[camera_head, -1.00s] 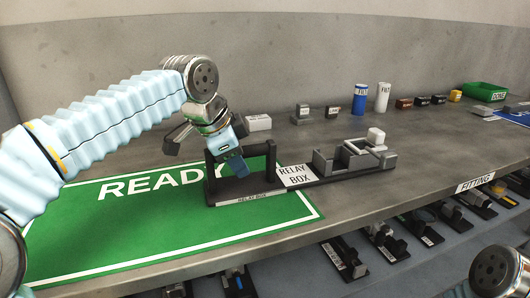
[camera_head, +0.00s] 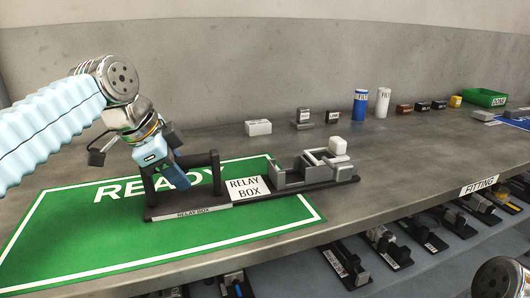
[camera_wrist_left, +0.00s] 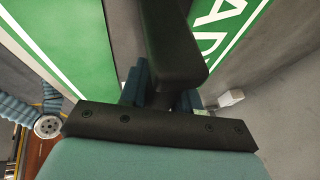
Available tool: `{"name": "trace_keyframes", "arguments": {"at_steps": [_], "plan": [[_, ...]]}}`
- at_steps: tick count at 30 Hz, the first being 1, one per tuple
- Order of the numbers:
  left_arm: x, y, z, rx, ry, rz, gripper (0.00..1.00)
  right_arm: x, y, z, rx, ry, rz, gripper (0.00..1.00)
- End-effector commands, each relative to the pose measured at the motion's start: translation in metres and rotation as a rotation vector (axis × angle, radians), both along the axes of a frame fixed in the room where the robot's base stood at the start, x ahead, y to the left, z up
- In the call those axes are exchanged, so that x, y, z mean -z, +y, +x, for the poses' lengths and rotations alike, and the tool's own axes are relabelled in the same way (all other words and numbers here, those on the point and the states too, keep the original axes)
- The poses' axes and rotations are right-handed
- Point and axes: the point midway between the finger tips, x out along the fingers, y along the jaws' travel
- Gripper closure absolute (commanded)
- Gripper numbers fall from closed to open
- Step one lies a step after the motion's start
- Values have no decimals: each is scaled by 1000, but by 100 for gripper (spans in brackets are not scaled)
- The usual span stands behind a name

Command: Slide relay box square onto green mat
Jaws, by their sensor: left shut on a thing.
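The relay box (camera_head: 240,206) is a long black tray with a black handle frame at its left end, a white RELAY BOX label and grey blocks at its right end. Its left part lies over the green READY mat (camera_head: 95,230); its right end reaches past the mat's right edge onto bare bench. My left gripper (camera_head: 173,172) is shut on the handle. In the left wrist view the dark handle bar (camera_wrist_left: 172,45) passes at the fingers, with the green mat (camera_wrist_left: 75,45) beyond. My right gripper is out of view.
Along the back of the grey bench (camera_head: 400,150) stand a white block (camera_head: 258,127), a blue can (camera_head: 360,104), a white can (camera_head: 382,102) and a green bin (camera_head: 485,97). Several labelled parts sit on a shelf below the front edge. The bench right of the box is clear.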

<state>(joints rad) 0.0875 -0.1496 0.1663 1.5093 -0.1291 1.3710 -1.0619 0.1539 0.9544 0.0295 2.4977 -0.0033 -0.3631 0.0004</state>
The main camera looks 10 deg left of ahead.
Motion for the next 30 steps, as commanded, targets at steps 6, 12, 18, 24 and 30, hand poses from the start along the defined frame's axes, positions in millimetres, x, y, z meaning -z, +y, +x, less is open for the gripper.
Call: {"name": "trace_keyframes", "arguments": {"at_steps": [6,12,18,24,30], "plan": [[3,23,-15,-5,7,1,100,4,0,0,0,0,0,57],[4,42,-27,-5,8,2,100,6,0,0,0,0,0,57],[4,61,-40,-4,8,1,100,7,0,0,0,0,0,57],[5,77,-51,-4,12,1,100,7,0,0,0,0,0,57],[5,80,-53,-3,12,3,100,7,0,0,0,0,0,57]]}}
